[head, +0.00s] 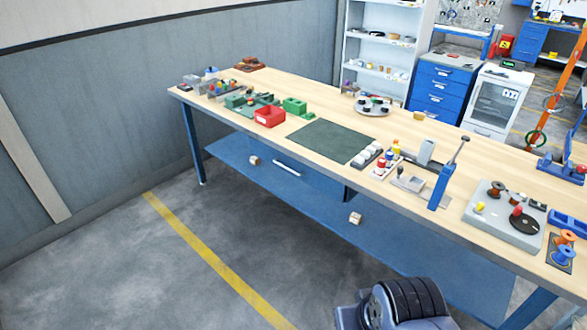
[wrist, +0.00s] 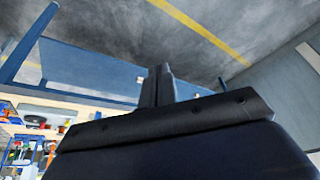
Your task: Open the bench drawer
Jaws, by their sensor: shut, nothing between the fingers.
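The drawer looks shut. My gripper (wrist: 160,70) shows in the wrist view with its two dark fingers together and nothing between them. It is apart from the drawer and handle, as far as I can tell. In the head view the fingers are not visible; only a dark part of my arm shows at the bottom.
The bench top (head: 300,93) holds a green mat (head: 332,140), a red bin (head: 269,116), a blue lever press (head: 447,178) and other parts. The floor (head: 130,265) before the bench is clear.

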